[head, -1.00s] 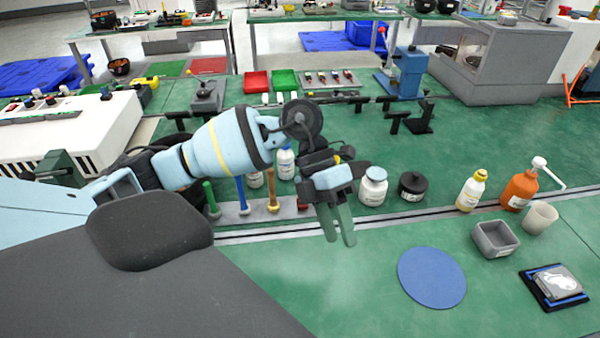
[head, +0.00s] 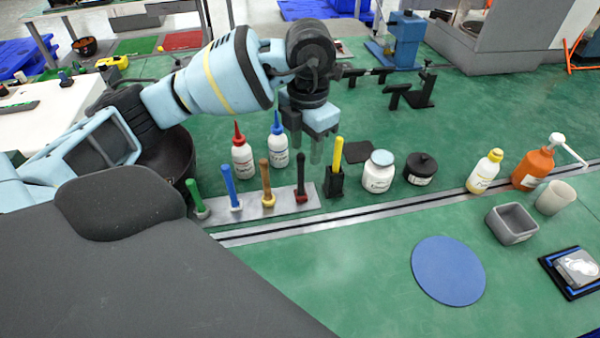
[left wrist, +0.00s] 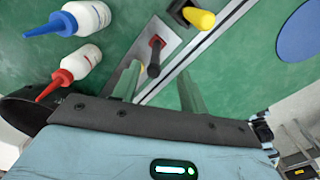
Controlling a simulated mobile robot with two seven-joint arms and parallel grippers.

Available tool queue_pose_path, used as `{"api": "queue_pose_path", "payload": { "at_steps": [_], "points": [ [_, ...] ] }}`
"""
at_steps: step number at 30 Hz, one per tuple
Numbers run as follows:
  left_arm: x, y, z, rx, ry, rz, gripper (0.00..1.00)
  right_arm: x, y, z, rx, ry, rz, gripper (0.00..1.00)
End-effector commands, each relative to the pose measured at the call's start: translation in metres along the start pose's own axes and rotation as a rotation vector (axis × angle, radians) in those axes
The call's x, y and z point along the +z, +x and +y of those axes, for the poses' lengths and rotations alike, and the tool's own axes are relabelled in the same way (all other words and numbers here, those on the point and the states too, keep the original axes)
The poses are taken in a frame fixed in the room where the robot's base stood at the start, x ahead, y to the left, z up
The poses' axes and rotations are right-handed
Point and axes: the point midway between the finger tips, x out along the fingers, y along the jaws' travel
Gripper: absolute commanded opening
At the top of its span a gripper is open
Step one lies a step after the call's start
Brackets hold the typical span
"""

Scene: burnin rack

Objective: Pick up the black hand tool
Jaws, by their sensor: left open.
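The black hand tool (head: 301,172) stands upright at the right end of a metal plate, with a red part at its base. In the left wrist view it (left wrist: 154,58) shows between and just beyond my fingers. My left gripper (head: 306,149) is open and points down above and slightly behind the tool. In the wrist view the gripper's (left wrist: 159,72) two greenish fingers are apart with nothing held. My right gripper is in no view.
The metal plate (head: 283,201) also holds green, blue and tan tools. A yellow tool (head: 337,155) stands in a black holder just right. Red-capped (head: 242,160) and blue-capped (head: 278,150) bottles stand behind. A white jar (head: 378,175) stands further right.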

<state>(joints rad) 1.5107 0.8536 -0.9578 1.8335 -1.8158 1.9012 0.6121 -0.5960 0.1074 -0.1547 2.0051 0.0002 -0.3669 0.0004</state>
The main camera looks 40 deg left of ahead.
Motion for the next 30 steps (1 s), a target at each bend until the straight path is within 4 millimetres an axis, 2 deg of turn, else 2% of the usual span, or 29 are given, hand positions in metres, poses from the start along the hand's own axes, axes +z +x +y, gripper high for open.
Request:
{"api": "queue_pose_path", "payload": {
  "at_steps": [6,13,22,30],
  "points": [
    [-0.001,0.021,0.000,-0.001,0.001,0.003,0.43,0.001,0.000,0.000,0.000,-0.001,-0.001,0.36],
    [-0.003,0.030,0.002,0.000,0.001,0.003,0.43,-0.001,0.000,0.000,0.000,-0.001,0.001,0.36],
    [-0.006,0.069,0.006,-0.001,0.001,0.003,0.43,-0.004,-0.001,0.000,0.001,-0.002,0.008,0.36],
    [-0.006,0.074,0.006,-0.001,0.002,0.000,0.43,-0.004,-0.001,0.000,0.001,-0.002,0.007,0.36]
  ]
}}
